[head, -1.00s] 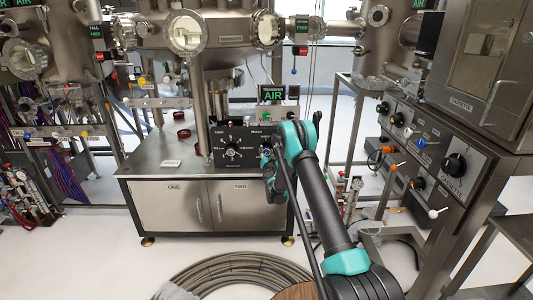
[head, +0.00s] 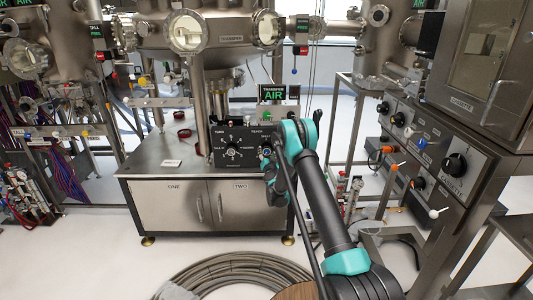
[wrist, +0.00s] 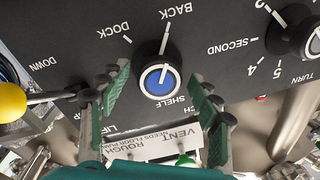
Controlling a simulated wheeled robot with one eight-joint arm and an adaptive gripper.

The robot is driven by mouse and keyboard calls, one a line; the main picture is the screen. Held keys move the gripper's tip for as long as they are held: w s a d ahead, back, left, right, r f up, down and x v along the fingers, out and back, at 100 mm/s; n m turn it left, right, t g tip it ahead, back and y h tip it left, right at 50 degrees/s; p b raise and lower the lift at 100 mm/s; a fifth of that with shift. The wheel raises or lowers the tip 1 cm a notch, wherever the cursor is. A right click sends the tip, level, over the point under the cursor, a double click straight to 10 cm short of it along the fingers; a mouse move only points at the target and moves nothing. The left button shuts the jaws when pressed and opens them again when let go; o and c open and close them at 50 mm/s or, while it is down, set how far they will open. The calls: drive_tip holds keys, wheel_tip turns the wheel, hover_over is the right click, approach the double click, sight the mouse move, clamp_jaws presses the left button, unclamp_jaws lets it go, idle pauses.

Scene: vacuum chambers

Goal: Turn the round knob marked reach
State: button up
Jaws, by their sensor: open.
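The round knob (wrist: 157,76) is black with a blue and white cap, on a dark panel (wrist: 85,30). In the wrist view the lettering is upside down: DOCK, BACK and SHELF surround the knob, and a label ending in CH is partly covered by a finger. The knob's white mark points up the picture, toward the BACK side. My gripper (wrist: 160,88) is open, with its green-padded fingers on either side of the knob; I cannot tell whether they touch it. In the head view the knob (head: 266,152) shows beside the word REACH, and my arm hides most of the gripper.
A second black knob (wrist: 295,35) with numbers and SECOND sits at right. A yellow-ended lever (wrist: 12,100) is at left, close to a finger. A green button (wrist: 186,161) lies below. In the head view a steel cabinet (head: 172,205) stands below the panel and coiled hose (head: 225,272) lies on the floor.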

drive_tip(key=s, duration=0.6)
drive_tip(key=shift+d+f, duration=0.15)
drive_tip(key=shift+d, duration=0.05)
drive_tip(key=s+a+r+n+g+y, duration=0.1)
drive_tip(key=s+r+n+g+y, duration=0.3)
drive_tip(key=r, duration=0.7)
drive_tip(key=s+d+r+n+g, duration=0.15)
drive_tip(key=s+r, duration=0.35)
drive_tip(key=s, duration=0.7)
drive_tip(key=s+d+f+g+h, duration=0.1)
drive_tip(key=s+d+f+g, duration=0.1)
drive_tip(key=s, duration=1.1)
drive_tip(key=s+d+f+g+h, duration=0.2)
drive_tip(key=s+d, duration=0.5)
drive_tip(key=s, duration=0.7)
drive_tip(key=s+d+f+m+g+h, duration=0.1)
drive_tip(key=s+d+f+g+h, duration=0.1)
drive_tip(key=s, duration=1.1)
drive_tip(key=d+f+g, duration=0.1)
drive_tip(key=d+g, duration=0.1)
drive_tip(key=d, duration=0.1)
drive_tip(key=shift+s+d+f+g, duration=0.15)
drive_tip(key=shift+s+f+g, duration=0.2)
drive_tip(key=shift+s, duration=0.05)
